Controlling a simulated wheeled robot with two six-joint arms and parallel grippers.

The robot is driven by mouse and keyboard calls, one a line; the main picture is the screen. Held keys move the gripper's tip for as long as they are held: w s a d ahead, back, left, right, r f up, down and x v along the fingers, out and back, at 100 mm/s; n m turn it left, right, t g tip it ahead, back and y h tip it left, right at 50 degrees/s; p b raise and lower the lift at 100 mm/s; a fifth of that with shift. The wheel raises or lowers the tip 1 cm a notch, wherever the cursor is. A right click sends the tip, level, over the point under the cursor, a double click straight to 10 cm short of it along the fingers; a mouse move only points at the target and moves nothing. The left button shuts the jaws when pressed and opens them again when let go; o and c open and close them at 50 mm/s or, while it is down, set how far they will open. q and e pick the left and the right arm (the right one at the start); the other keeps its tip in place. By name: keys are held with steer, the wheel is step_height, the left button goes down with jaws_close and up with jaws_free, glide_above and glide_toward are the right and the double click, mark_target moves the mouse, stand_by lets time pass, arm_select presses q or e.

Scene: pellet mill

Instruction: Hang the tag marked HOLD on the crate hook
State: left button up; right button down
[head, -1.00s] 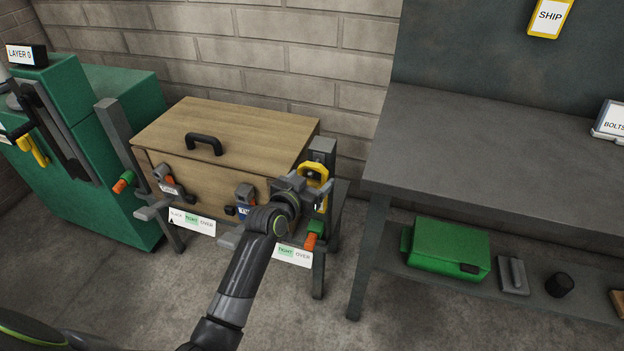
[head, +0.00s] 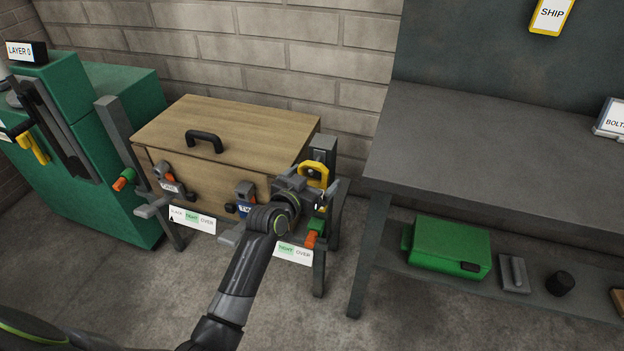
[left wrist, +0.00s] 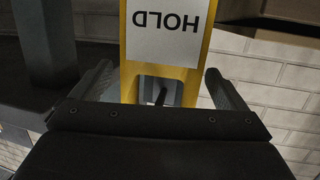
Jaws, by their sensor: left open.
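The yellow HOLD tag (head: 315,170) is at the right front corner of the wooden crate (head: 225,135). In the left wrist view the tag (left wrist: 165,35) reads upside down, with an opening in its yellow frame. A dark peg, seemingly the hook (left wrist: 160,93), shows within that opening, with a grey plate behind. My left gripper (head: 312,192) is at the tag. In the left wrist view its fingers (left wrist: 160,88) stand apart, one on each side of the tag, with gaps. The head view hides the tag's lower part behind my gripper. My right gripper is out of view.
Orange-ended clamps and tension labels (head: 192,218) line the crate stand's front. A grey post (head: 323,155) stands close behind the tag. A grey workbench (head: 480,150) is on the right, a green machine (head: 100,130) on the left. A SHIP tag (head: 551,15) hangs on the back panel.

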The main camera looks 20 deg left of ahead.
arm_select(q)
steer(key=v, duration=1.7)
steer(key=s+a+f+n+g+y+p, duration=0.1)
steer(key=a+f+g, duration=0.1)
steer(key=f, duration=0.8)
steer(key=s+a+f+n+g+y+p, duration=0.1)
steer(key=s+a+f+g, duration=0.1)
steer(key=f, duration=0.7)
steer(key=s+a+f+g+y+p, duration=0.1)
steer(key=s+f+g, duration=0.1)
steer(key=s+f, duration=0.35)
steer(key=s+a+f+g+p, duration=0.1)
steer(key=s+f+g, duration=0.1)
steer(key=f, duration=0.6)
steer(key=s+a+f+g, duration=0.1)
steer(key=s+f, duration=0.3)
steer(key=s, duration=0.6)
steer(key=s+a+f+g+y+p, duration=0.1)
steer(key=s+f+g, duration=0.2)
steer(key=s, duration=0.6)
steer(key=s+a+f+n+g+p, duration=0.1)
steer(key=s+f+g, duration=0.1)
steer(key=s+f, duration=0.4)
steer(key=s, duration=0.4)
steer(key=shift+s+a+f+y, duration=0.25)
steer(key=shift+s+f+y, duration=0.05)
steer(key=shift+f, duration=0.1)
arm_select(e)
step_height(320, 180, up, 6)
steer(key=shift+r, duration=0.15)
